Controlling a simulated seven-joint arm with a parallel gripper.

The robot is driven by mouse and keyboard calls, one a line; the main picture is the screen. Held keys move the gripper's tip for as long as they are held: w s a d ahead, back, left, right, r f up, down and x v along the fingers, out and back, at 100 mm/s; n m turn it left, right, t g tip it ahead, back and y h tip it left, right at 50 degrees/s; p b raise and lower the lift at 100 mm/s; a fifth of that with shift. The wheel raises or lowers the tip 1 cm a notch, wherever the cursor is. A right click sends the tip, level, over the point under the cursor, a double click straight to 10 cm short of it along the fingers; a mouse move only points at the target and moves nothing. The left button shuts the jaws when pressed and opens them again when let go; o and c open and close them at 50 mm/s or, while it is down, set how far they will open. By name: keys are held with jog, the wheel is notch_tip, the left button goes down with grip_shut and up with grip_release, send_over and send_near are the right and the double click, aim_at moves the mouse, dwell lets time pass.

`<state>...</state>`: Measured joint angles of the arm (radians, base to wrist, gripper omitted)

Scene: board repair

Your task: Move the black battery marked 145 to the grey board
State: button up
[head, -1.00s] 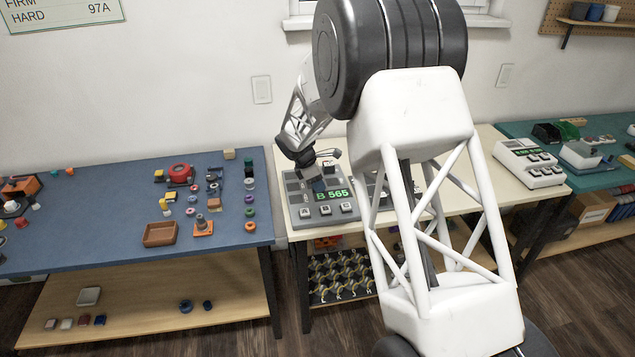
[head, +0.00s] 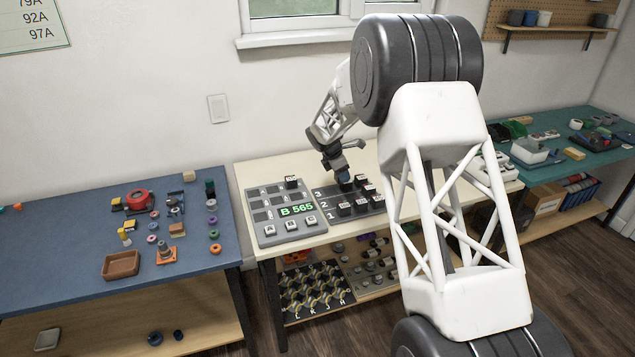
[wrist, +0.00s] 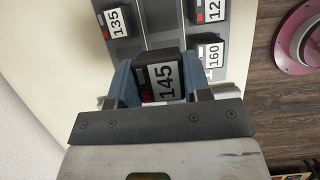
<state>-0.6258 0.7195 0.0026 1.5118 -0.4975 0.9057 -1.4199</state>
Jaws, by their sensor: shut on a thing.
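The black battery marked 145 (wrist: 162,82) is between the blue fingers of my gripper (wrist: 160,85), its white label facing the wrist camera. In the head view my gripper (head: 343,178) is over the back of a dark grey rack (head: 335,217) with rows numbered 1, 2 and 3. I cannot tell whether the held battery touches the rack. The grey board (head: 262,222) with the green "B 565" display is just left of the rack. It has empty-looking slots, keys along its front, and a dark block (head: 291,182) at its back right.
Batteries marked 135 (wrist: 116,20) and 160 (wrist: 209,51) sit in the rack near my gripper, with others around. A blue table (head: 60,260) with small parts is at left.

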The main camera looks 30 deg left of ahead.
aim_at(352, 198)
jog(key=w+d, duration=0.3)
jog(key=shift+w+d+r, duration=0.3)
jog(key=shift+d+r, duration=0.05)
jog(key=shift+d, duration=0.05)
jog(key=shift+f, duration=0.2)
jog(key=shift+f, duration=4.3)
jog(key=shift+f, duration=0.55)
jog(key=o, duration=1.1)
jog(key=shift+c, duration=0.2)
jog(key=shift+a+r, duration=0.1)
jog(key=v, duration=0.7)
jog(key=shift+r, duration=0.3)
jog(key=shift+s, duration=0.15)
